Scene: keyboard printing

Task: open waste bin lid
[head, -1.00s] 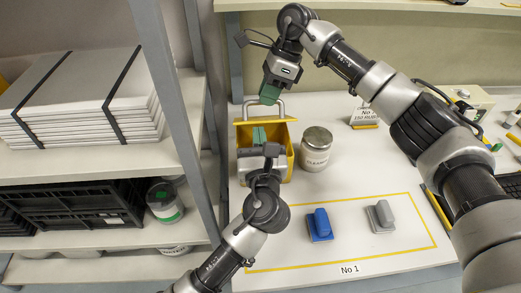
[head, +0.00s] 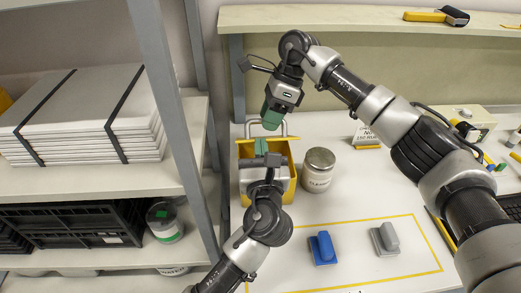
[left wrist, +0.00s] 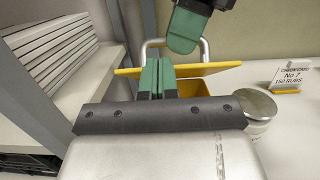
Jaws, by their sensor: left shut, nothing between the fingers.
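The yellow waste bin (head: 291,172) stands on the table. Its inside shows yellow around my left gripper, and its lid (left wrist: 222,67) appears as a thin raised yellow edge at the back in the left wrist view. A silver loop handle (head: 285,127) stands up behind that edge. My left gripper (head: 261,147) is over the bin, its green fingers shut together and empty, close in front of the lid. My right gripper (head: 271,118) points down at the handle loop from above. Whether its fingers are closed or touch the handle is hidden.
A lidded metal jar (head: 319,170) stands just right of the bin. A sign (head: 367,136) stands farther right. A blue block (head: 323,248) and a grey block (head: 385,239) lie inside a yellow outline. A shelf post (head: 172,110) rises on the left, close to my left arm.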

